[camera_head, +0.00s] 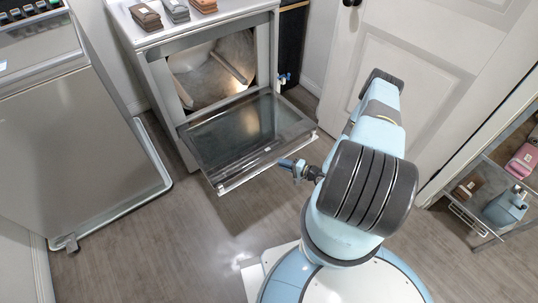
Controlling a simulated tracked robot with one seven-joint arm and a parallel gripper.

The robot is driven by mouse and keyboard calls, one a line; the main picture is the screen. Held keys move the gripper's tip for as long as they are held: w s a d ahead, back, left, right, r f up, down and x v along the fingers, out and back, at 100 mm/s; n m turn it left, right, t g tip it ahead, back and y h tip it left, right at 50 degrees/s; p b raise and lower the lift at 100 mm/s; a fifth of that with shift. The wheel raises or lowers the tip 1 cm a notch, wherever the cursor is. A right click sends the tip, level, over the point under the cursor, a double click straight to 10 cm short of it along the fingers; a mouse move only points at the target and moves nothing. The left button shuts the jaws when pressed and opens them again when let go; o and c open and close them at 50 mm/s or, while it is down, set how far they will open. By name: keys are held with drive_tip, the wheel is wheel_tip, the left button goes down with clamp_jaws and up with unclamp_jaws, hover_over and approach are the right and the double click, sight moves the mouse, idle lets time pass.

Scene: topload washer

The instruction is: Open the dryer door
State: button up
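The dryer (200,32) is a white box at the upper middle. Its door (240,130) is hinged at the bottom and folded down to about level, with a dark glass panel and a pale outer edge. The drum cavity (213,75) is exposed, grey and lit inside. My gripper (292,166) is just off the right part of the door's outer edge. It is small in view, and I cannot tell whether its fingers are apart or whether they touch the door.
A grey washer (80,135) with a control panel stands at the left. Folded cloths (175,11) lie on the dryer top. A white room door (400,65) is behind my arm. A shelf (480,215) with items stands at the right. The floor (150,245) in front is clear.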

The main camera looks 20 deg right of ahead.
drive_tip(key=f+v, duration=0.2)
drive_tip(key=v, duration=0.8)
drive_tip(key=shift+s+d, duration=0.25)
drive_tip(key=shift+s, duration=0.15)
idle(0.6)
drive_tip(key=shift+r, duration=0.1)
idle(0.4)
drive_tip(key=shift+s+d, duration=0.1)
drive_tip(key=v, duration=1.3)
drive_tip(key=shift+s+d, duration=0.2)
drive_tip(key=shift+r, duration=0.1)
